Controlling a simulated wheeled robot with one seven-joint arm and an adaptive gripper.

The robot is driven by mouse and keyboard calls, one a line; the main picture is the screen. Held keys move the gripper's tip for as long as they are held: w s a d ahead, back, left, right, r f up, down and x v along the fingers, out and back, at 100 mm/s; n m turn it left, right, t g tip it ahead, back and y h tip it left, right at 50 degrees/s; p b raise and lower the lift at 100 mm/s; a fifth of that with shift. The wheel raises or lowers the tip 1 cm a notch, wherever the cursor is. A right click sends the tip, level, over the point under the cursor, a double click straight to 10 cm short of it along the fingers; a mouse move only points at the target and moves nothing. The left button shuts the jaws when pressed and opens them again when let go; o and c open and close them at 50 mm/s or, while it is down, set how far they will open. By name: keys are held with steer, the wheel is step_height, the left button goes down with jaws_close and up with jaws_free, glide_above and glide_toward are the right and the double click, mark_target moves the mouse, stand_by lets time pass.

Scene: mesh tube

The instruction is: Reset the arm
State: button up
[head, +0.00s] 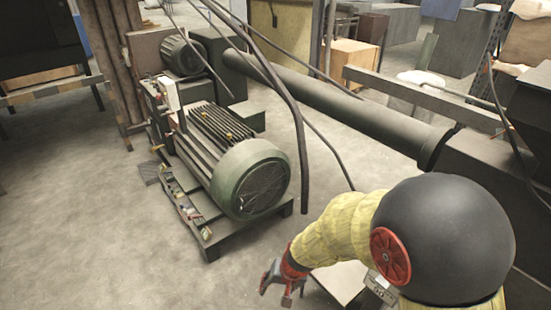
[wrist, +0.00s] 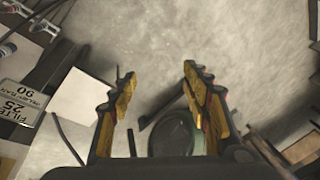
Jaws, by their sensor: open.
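My gripper (head: 283,281) is at the lower middle of the head view, at the end of my yellow-sleeved arm. It hangs low over the grey concrete floor, in front of the green motor. In the wrist view my gripper (wrist: 158,85) shows two yellow and dark fingers spread apart, with floor between their tips and nothing held. A rounded green thing (wrist: 171,135) shows between the fingers, lower down; it looks like the motor's end. My arm's large dark joint covers the lower right of the head view.
A green electric motor (head: 249,179) stands on a low dark base at centre. A thick dark pipe (head: 340,107) runs behind it, and cables (head: 300,150) hang nearby. A label plate (wrist: 22,108) and flat panels lie left in the wrist view. The floor (head: 80,220) at left is clear.

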steer(key=s+d+r+n+t+h+b, duration=0.1)
steer(key=s+d+r+t+h+b, duration=0.1)
steer(key=s+d+r+b, duration=0.7)
steer(key=s+d+r+t, duration=0.1)
steer(key=s+d+r, duration=0.5)
steer(key=d+r, duration=0.3)
steer(key=shift+s+d+r+t+h+b, duration=0.25)
steer(key=shift+d+r+t+h+b, duration=0.05)
steer(key=shift+d+r+b, duration=0.1)
steer(key=shift+c, duration=0.8)
